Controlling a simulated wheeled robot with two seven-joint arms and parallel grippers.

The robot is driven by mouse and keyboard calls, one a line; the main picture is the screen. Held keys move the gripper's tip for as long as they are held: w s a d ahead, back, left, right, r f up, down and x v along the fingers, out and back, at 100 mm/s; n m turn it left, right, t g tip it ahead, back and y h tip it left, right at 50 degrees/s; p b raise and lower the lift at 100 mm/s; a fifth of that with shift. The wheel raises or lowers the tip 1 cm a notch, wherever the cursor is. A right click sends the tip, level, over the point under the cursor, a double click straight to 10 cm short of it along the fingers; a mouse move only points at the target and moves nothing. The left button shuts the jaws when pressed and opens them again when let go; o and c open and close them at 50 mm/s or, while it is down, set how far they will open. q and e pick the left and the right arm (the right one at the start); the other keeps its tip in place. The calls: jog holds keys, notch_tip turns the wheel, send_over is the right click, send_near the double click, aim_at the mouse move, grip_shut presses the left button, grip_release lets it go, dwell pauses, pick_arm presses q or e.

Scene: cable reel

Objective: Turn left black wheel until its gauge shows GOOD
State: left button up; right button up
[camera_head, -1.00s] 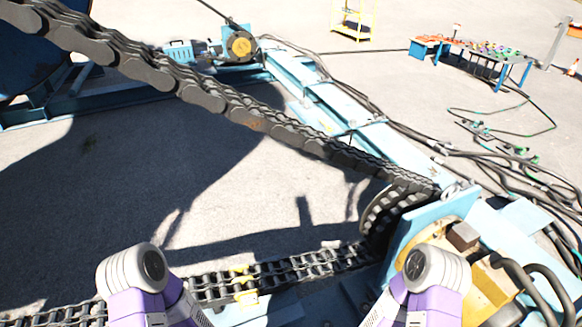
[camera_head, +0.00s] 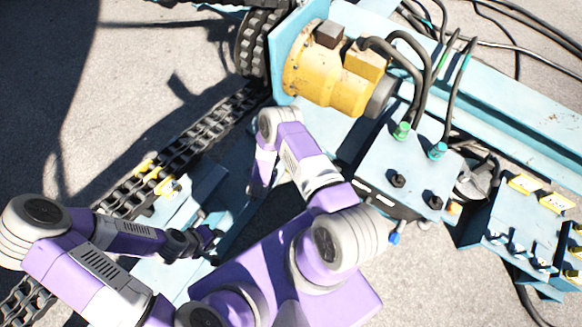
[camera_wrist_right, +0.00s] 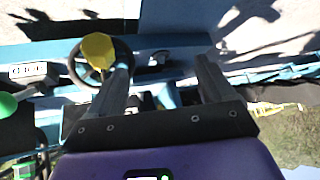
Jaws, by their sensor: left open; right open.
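In the right wrist view a black wheel (camera_wrist_right: 73,64) with a yellow cap (camera_wrist_right: 98,51) at its centre stands at the upper left. My right gripper (camera_wrist_right: 163,76) is open, with nothing between its fingers; its left finger overlaps the wheel's right side in the picture. I cannot tell whether they touch. A small pale plate with dark marks (camera_wrist_right: 28,70) is left of the wheel; its marks are too small to read and I cannot tell if it is the gauge. In the head view my left gripper (camera_head: 210,240) is open near the blue frame, with no wheel visible beside it.
A yellow motor (camera_head: 325,75) stands at the top, with a blue box (camera_head: 410,165) and thick black hoses beside it. A heavy chain (camera_head: 180,155) runs diagonally at the left. A blue panel with several small levers (camera_head: 520,230) is at the right. Open pavement is at the upper left.

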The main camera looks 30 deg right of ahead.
jog(key=d+f+m+h+b, duration=0.1)
jog(key=d+f+h, duration=0.1)
jog(key=d+f, duration=0.1)
jog(key=s+d+f+m+g+h+b, duration=0.1)
jog(key=d+f+h+b, duration=0.1)
jog(key=d+f+h, duration=0.1)
jog(key=s+d+f+m+h+b, duration=0.1)
jog(key=d+f+m+h, duration=0.1)
jog(key=d, duration=0.3)
jog(key=shift+d+f+h+b, duration=0.35)
jog(key=shift+f+h, duration=0.25)
jog(key=shift+f, duration=0.25)
jog(key=shift+c, duration=0.3)
jog(key=c, duration=1.4)
